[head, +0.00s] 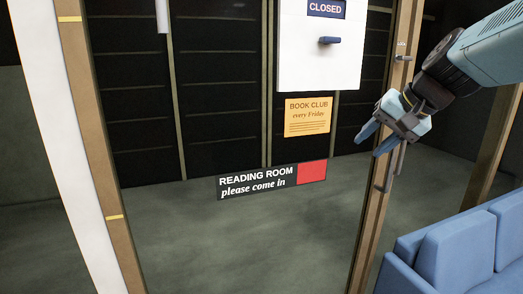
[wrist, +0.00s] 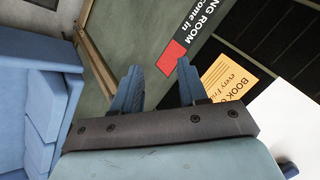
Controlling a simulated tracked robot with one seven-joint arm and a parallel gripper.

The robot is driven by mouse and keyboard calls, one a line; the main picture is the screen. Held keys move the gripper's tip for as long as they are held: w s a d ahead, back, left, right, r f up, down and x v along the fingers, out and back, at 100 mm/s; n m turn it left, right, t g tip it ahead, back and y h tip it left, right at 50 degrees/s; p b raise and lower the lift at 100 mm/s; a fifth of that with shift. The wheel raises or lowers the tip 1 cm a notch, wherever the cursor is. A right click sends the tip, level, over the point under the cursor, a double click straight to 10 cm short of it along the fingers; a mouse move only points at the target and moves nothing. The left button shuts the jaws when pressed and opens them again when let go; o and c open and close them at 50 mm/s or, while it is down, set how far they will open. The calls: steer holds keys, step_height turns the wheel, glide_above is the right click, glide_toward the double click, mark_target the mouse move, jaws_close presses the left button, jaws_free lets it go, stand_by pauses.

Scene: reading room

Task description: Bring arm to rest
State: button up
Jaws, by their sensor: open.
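My gripper (head: 372,141) is at the right of the head view, on the end of my raised arm. Its two blue fingers point down and to the left, in front of the door's right frame. In the wrist view my gripper (wrist: 158,80) has its fingers apart, with nothing between them. No object is held. Whether the fingers touch the door frame or its handle cannot be told.
A glass door with a wooden frame (head: 110,215) fills the middle. It carries a reading room sign (head: 257,180), a yellow book club notice (head: 307,117) and a white box marked CLOSED (head: 310,65). A vertical handle (head: 381,176) is near my gripper. A blue sofa (head: 455,250) stands lower right.

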steer(key=s+f+n+h, duration=0.4)
steer(key=s+f, duration=0.4)
steer(key=s, duration=0.3)
steer(key=shift+s+a+n+g, duration=0.15)
steer(key=shift+s+n+g, duration=0.15)
steer(key=shift+n, duration=0.1)
